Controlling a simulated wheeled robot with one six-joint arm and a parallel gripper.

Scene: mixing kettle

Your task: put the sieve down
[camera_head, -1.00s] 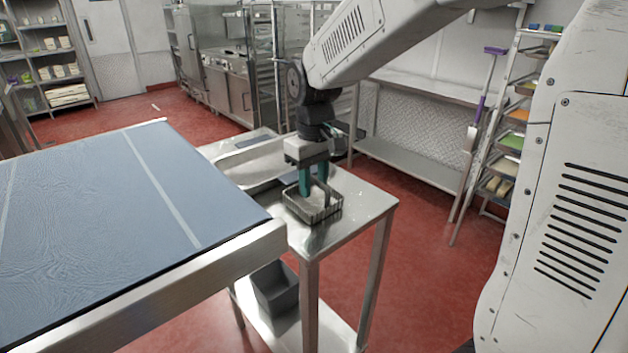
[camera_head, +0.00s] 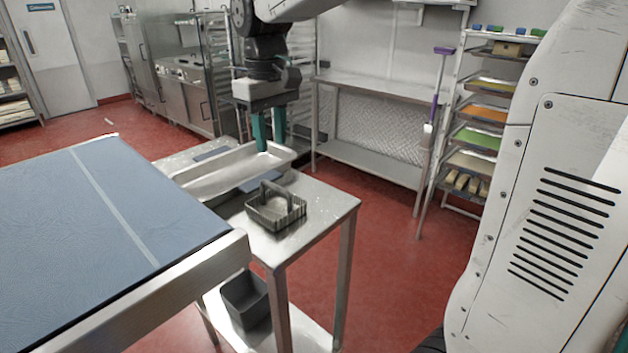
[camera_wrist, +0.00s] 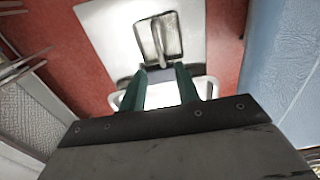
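The sieve (camera_head: 275,212), a dark rectangular basket with an arched handle, stands upright on the near end of the steel table (camera_head: 325,208). It also shows at the top of the wrist view (camera_wrist: 146,40), beyond my fingertips. My gripper (camera_head: 270,144) hangs above the table, behind and above the sieve and apart from it. Its two green fingers are spread with nothing between them, as the wrist view also shows (camera_wrist: 160,82).
A shallow metal tray (camera_head: 212,182) lies behind the sieve on the same table. A blue-topped conveyor (camera_head: 90,220) runs along the left. A grey bin (camera_head: 246,298) stands on the lower shelf. A rack (camera_head: 480,115) with coloured trays stands at the right.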

